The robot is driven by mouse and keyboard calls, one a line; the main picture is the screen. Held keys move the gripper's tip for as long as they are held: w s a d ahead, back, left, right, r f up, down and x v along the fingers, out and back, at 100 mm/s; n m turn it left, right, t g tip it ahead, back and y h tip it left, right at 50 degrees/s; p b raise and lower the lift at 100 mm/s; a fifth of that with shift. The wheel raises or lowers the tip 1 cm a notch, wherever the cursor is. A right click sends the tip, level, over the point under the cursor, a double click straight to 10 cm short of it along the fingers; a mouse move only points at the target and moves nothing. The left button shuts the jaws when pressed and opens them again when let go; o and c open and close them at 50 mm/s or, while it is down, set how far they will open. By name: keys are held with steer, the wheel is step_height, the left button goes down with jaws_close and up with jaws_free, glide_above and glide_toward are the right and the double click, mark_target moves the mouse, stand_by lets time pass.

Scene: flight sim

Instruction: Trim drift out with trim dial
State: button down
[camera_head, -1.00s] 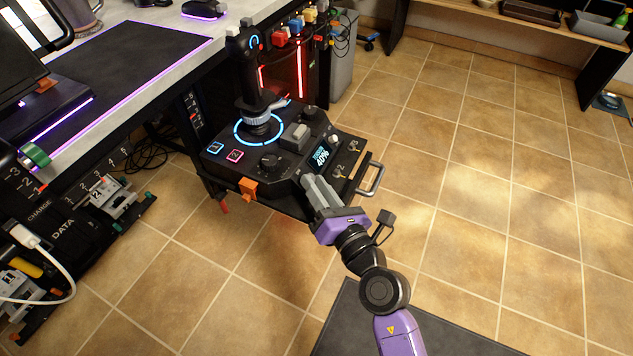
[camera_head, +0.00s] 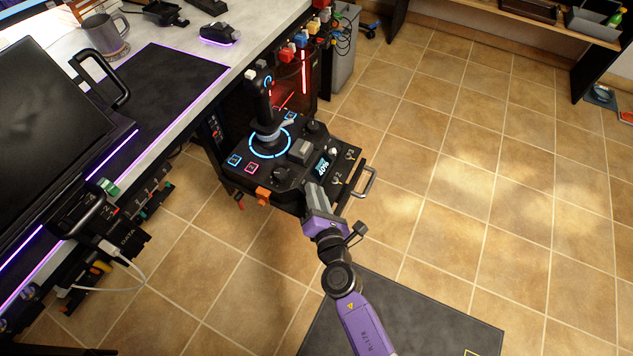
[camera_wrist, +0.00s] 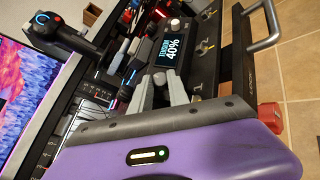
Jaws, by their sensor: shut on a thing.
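A black control panel (camera_head: 255,183) carries a tall joystick (camera_head: 263,101) with a lit blue ring at its base, a black round knob (camera_head: 280,174) and a small screen (camera_head: 323,166). My gripper (camera_head: 312,188) reaches the panel's near edge, right of the black knob and just below the screen. In the wrist view its grey fingers (camera_wrist: 160,84) are close together, shut on a small part, apparently the trim dial, which they mostly hide.
A metal handle (camera_head: 364,184) sticks out at the panel's right. A desk with a laptop (camera_head: 60,105), black mat (camera_head: 160,90) and mug (camera_head: 104,36) stands at left. An orange block (camera_head: 263,194) sits on the panel's front edge. The tiled floor (camera_head: 450,170) to the right is clear.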

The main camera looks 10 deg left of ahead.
steer(key=shift+w+a+r+m+h+p, duration=0.15)
steer(key=shift+r+m+h+p, duration=0.65)
steer(key=shift+p, duration=1.85)
steer(key=shift+a+f+m+g+h+p, duration=0.1)
steer(key=shift+f+m+g+h+p, duration=0.15)
steer(key=shift+m+g+h+p, duration=0.4)
steer(key=shift+f+m+p, duration=0.2)
steer(key=shift+m+p, duration=0.05)
steer(key=shift+p, duration=0.35)
steer(key=c, duration=1.3)
jaws_free()
steer(key=shift+s+f, duration=0.1)
steer(key=shift+s, duration=0.1)
steer(key=shift+o, duration=0.2)
steer(key=shift+s, duration=0.1)
steer(key=p+v, duration=0.2)
steer(key=v, duration=0.5)
steer(key=shift+s, duration=0.3)
